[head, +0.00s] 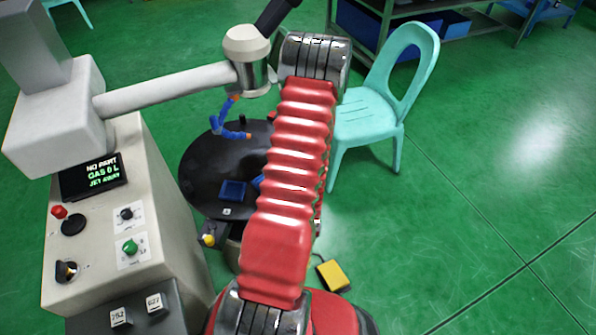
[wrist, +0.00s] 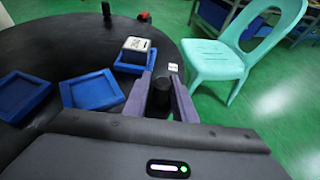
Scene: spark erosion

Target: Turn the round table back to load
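The round table is a black disc (head: 205,165) beside the machine, and it fills much of the wrist view (wrist: 60,45). It carries blue trays; one tray (wrist: 132,66) holds a white block (wrist: 136,46), and two nearer trays (wrist: 92,91) (wrist: 20,95) look empty. A short black peg (wrist: 161,92) stands at the table's edge. My gripper (wrist: 161,80) has one finger on each side of this peg, and whether both fingers press on it is unclear. In the head view my red arm hides the gripper and part of the table.
The machine's console (head: 120,230) stands left, its display (head: 90,177) reading "NO PART". Its white arm (head: 165,88) and a blue hose (head: 234,134) hang over the table. A turquoise chair (head: 368,115) is close on the right. A yellow pedal (head: 332,275) lies on the floor.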

